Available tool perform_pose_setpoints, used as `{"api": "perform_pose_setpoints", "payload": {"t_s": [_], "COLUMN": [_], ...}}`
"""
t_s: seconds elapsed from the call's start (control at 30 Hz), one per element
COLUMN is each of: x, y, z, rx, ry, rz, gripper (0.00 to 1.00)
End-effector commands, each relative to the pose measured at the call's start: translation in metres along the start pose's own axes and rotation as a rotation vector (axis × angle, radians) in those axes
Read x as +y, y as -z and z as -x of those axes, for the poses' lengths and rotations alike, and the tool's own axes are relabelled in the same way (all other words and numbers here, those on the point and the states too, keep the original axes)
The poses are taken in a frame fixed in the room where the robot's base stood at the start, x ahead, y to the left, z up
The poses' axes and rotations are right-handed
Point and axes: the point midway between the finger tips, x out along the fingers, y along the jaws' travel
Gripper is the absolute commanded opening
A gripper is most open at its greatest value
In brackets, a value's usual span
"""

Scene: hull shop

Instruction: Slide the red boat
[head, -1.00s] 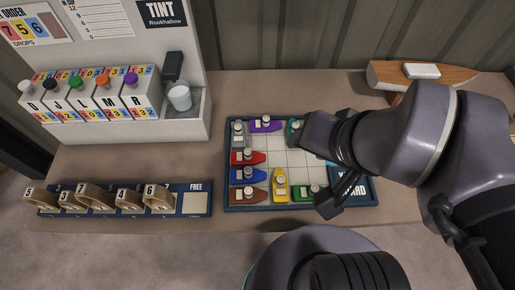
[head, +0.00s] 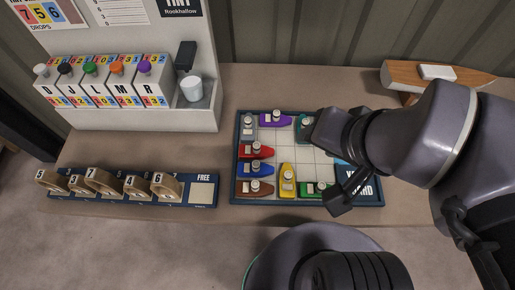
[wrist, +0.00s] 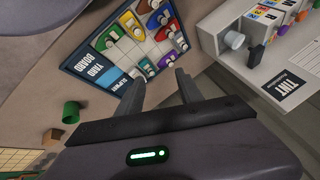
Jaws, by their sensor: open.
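The red boat (head: 256,151) lies on the left side of the yard board (head: 234,190), its bow pointing right, with a pale knob on top. A blue boat (head: 255,169) lies just below it and a grey boat (head: 248,128) above it. My gripper (head: 329,163) is over the right part of the board, its two fingers apart and nothing seen between them. It hides part of the board's right side. In the wrist view the open fingers (wrist: 158,90) reach toward the board's edge, and the boats are beyond them.
A purple boat (head: 273,119), yellow boat (head: 287,182), brown boat (head: 254,189), green boat (head: 313,189) and teal boat (head: 305,126) share the board. A tint dispenser (head: 120,100) stands at the back left. Numbered wooden pieces sit on a blue rack (head: 190,204). A wooden boat model (head: 405,74) stands behind.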

Motion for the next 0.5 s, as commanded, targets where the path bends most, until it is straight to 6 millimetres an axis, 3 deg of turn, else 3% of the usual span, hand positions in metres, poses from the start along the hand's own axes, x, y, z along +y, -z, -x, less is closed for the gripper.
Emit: {"api": "perform_pose_setpoints", "payload": {"t_s": [0.23, 0.33, 0.43, 0.5], "x": [0.000, -0.009, -0.034, -0.057], "y": [0.000, 0.011, 0.035, 0.050], "z": [0.000, -0.005, -0.028, -0.058], "rx": [-0.001, -0.047, -0.168, -0.268], "ry": [0.000, -0.015, -0.049, -0.068], "rz": [0.002, 0.081, 0.307, 0.511], "gripper": [0.43, 0.43, 0.43, 0.43]}}
